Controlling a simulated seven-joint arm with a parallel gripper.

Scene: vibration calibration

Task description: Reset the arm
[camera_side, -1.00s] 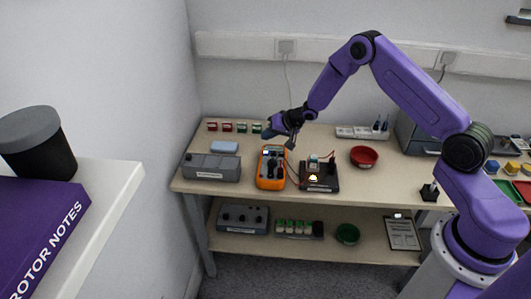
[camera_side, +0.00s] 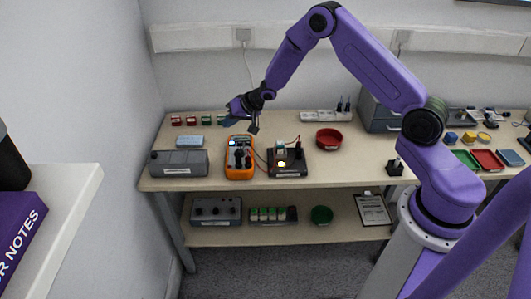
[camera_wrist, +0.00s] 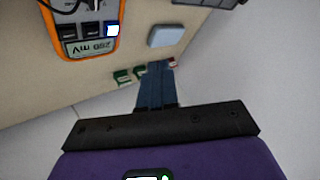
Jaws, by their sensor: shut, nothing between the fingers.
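My gripper (camera_side: 231,122) is above the back left of the bench, over and behind the orange multimeter (camera_side: 239,170). Its blue fingers (camera_wrist: 157,72) are together in the wrist view, with nothing held between them. The fingers point toward the small green and red blocks at the back edge. The multimeter shows upside down at the top left of the wrist view (camera_wrist: 75,47). A black board with a lit yellow spot (camera_side: 288,168) lies to the right of the multimeter.
A grey box (camera_side: 180,163) and a pale blue block (camera_side: 189,142) are at the bench's left. A red bowl (camera_side: 329,139), a white strip (camera_side: 322,116) and a black stand (camera_side: 395,168) are to the right. The air above the bench is clear.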

